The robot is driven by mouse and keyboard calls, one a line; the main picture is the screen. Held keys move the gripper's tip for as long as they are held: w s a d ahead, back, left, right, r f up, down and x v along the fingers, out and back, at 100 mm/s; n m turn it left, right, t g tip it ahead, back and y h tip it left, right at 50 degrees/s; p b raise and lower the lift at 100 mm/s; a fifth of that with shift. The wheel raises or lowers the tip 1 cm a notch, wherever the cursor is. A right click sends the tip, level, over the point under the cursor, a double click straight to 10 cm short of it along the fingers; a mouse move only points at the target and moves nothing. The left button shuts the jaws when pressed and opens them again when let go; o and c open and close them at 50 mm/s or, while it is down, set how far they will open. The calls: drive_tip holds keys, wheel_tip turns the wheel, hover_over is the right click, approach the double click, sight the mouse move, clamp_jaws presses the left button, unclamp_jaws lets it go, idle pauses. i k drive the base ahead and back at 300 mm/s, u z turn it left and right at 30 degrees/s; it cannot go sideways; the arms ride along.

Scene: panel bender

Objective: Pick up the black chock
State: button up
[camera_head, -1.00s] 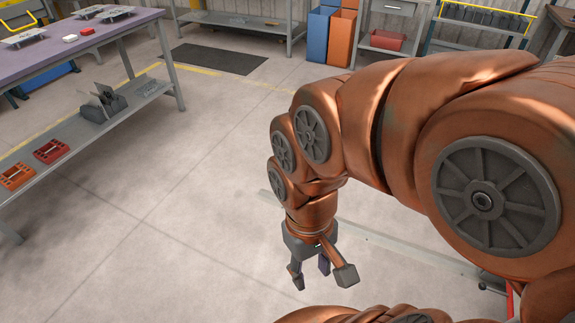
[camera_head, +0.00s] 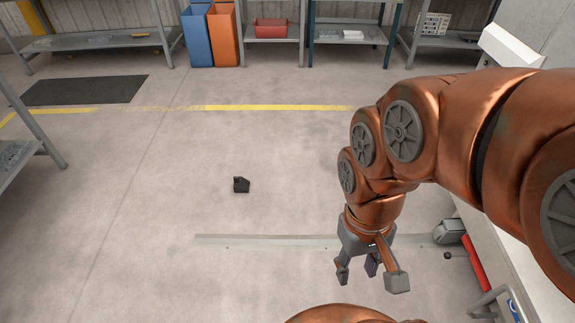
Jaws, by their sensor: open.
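The black chock (camera_head: 241,185) is a small dark block lying on the bare concrete floor, left of the middle of the view. Its top has an uneven, notched outline. My gripper (camera_head: 370,278) hangs from my copper-coloured arm to the right of the chock and nearer to me. Its fingers point down and are open, with nothing between them. The gripper is well apart from the chock.
A metal strip (camera_head: 300,242) runs along the floor between the chock and me. A white machine with a red part (camera_head: 476,262) stands at right. Shelving (camera_head: 18,160) is at left. A dark mat (camera_head: 84,90), blue bin (camera_head: 196,38) and orange bin (camera_head: 222,37) are behind. Floor around the chock is clear.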

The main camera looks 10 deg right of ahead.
sight(241, 185)
drive_tip(key=z, duration=0.5)
drive_tip(key=i, duration=1.05)
drive_tip(key=u, duration=0.35)
drive_tip(key=i, duration=0.95)
drive_tip(key=u, duration=1.35)
drive_tip(key=i, duration=0.35)
drive_tip(key=u, duration=0.3)
